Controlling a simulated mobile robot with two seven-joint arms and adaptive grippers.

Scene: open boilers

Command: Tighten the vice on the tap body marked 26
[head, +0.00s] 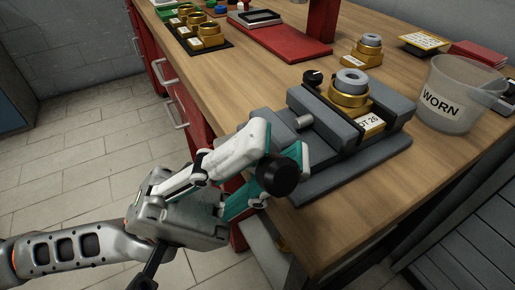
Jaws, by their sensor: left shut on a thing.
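A grey vice (345,152) sits at the front edge of the wooden bench. The brass tap body (349,94) with a grey top stands upright between its jaws, with a white label ending in 26 (371,124) in front. Whether both jaws touch it I cannot tell. My left gripper (277,153) is at the front of the vice, shut on the vice handle, whose black knob (278,176) shows by the fingertips. Another black knob (312,78) shows higher up, beside the vice. The fingers hide much of the handle. My right gripper is not in view.
A clear tub marked WORN (447,99) stands right of the vice. Another brass tap body (362,52) stands behind it. A dark tray (196,35) of brass parts and a red mat (290,42) lie further back. Red drawers (190,100) line the bench front.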

